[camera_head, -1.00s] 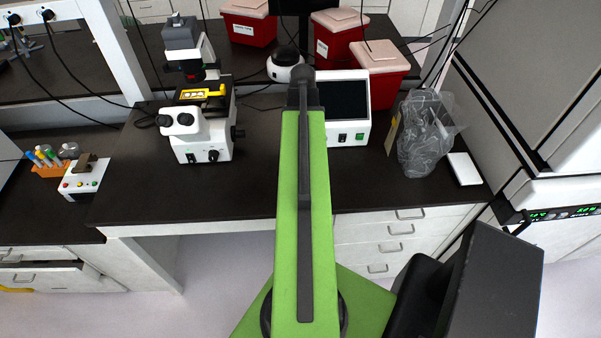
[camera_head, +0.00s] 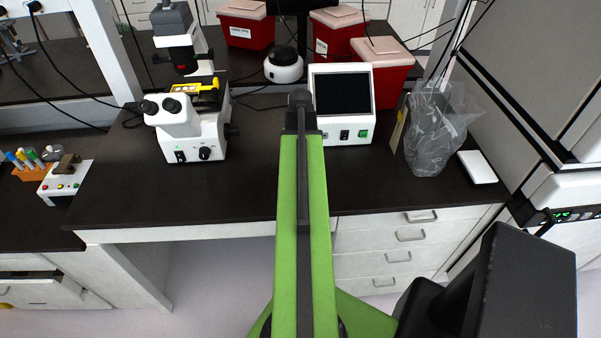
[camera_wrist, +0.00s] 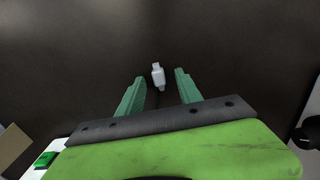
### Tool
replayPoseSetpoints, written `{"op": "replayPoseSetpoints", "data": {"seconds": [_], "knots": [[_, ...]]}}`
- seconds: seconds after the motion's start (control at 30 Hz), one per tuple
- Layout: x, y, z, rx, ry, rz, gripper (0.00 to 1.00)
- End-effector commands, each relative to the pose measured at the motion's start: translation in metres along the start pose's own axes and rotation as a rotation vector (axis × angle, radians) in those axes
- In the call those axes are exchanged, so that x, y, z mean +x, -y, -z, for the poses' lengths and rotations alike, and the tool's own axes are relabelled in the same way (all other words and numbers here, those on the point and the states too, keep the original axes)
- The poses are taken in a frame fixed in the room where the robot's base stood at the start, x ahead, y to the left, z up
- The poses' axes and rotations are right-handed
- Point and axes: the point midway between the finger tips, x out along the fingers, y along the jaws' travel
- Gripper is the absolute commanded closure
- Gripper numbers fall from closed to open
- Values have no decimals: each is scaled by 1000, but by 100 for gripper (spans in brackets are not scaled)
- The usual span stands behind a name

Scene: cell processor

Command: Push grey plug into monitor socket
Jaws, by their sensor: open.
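The grey plug (camera_wrist: 158,76) is a small pale grey piece on the dark worktop in the wrist view, with a thin dark cable trailing from its near end. My gripper (camera_wrist: 159,75) is open, its two green fingers spread either side of the plug with gaps on both sides. I cannot tell how far above it they are. The monitor (camera_head: 344,104) is a white box with a dark screen and green and dark switches, just right of my arm's end in the head view. Its socket is not visible. The plug and my fingers are hidden in the head view.
A white microscope (camera_head: 190,125) stands to the left and a round white device (camera_head: 283,66) behind my arm. A clear bag (camera_head: 432,135) and red bins (camera_head: 375,85) stand to the right and back. The worktop's front middle (camera_head: 235,195) is clear.

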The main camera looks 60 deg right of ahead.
Motion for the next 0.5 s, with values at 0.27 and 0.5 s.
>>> {"op": "replayPoseSetpoints", "data": {"seconds": [0.27,0.5], "knots": [[-2,0,0,-1,0,0,73],[-2,1,0,-1,0,0,100]]}}
